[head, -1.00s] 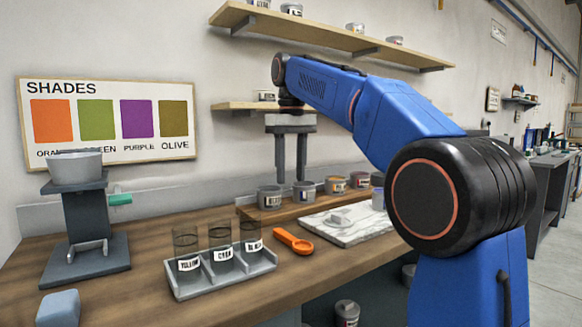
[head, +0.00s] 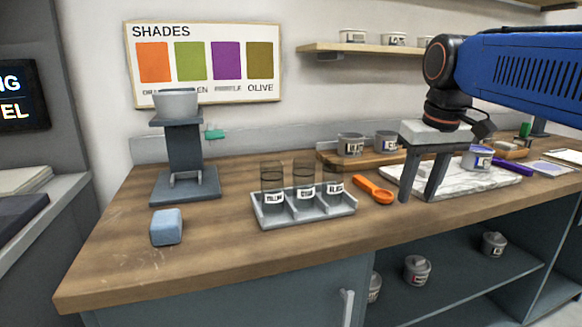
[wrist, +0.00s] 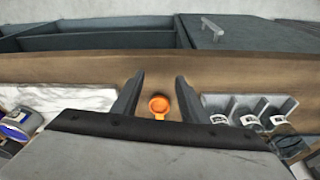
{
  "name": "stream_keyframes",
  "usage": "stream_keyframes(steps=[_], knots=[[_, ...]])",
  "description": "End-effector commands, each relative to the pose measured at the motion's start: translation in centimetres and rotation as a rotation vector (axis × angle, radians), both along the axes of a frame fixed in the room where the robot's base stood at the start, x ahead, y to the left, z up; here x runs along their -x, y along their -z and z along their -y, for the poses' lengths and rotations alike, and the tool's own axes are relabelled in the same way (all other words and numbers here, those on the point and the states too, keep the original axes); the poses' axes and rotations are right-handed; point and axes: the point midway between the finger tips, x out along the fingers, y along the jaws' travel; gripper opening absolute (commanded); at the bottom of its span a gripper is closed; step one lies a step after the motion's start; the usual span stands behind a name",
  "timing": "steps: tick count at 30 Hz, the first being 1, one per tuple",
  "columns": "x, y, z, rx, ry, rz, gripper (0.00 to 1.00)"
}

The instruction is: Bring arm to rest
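My arm (head: 520,70) reaches in from the right of the head view, with its blue link roughly level. My gripper (head: 418,196) hangs from it, fingers down, over the front part of the wooden counter near the marble slab. In the wrist view my gripper (wrist: 159,78) shows two dark fingers spread apart. Nothing is held between them. An orange scoop (wrist: 160,104) shows in the gap between the fingers, lying on the counter below. In the head view the orange scoop (head: 374,190) lies just left of the fingers.
A grey rack (head: 305,210) with labelled glasses stands left of the scoop. The marble slab (head: 400,174) and a labelled tin (head: 477,158) are behind and right of my gripper. A blue block (head: 167,227) and a dispenser stand (head: 185,160) are at left. Shelves hang above.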

Motion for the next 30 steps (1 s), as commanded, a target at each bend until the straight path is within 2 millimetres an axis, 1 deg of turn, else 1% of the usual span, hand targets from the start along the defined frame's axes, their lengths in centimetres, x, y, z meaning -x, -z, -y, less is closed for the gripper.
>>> stream_keyframes(steps=[1,5,9,11,15,18,21,24,27,30], knots=[[1.6,1.4,0.3,-0.001,0.011,0.013,0.4],[4.9,5.2,0.9,-0.007,0.039,0.049,0.4],[8.4,9.7,1.4,-0.014,0.07,0.09,0.4],[10.0,11.8,1.7,-0.017,0.083,0.107,0.4],[13.3,16.6,2.0,-0.024,0.112,0.144,0.4],[15.1,19.4,2.2,-0.028,0.126,0.167,0.4],[16.3,21.5,2.4,-0.031,0.138,0.182,0.4],[16.9,22.7,2.4,-0.033,0.145,0.191,0.4],[17.2,23.1,2.4,-0.033,0.148,0.194,0.4],[17.2,23.1,2.4,-0.033,0.148,0.194,0.4]])
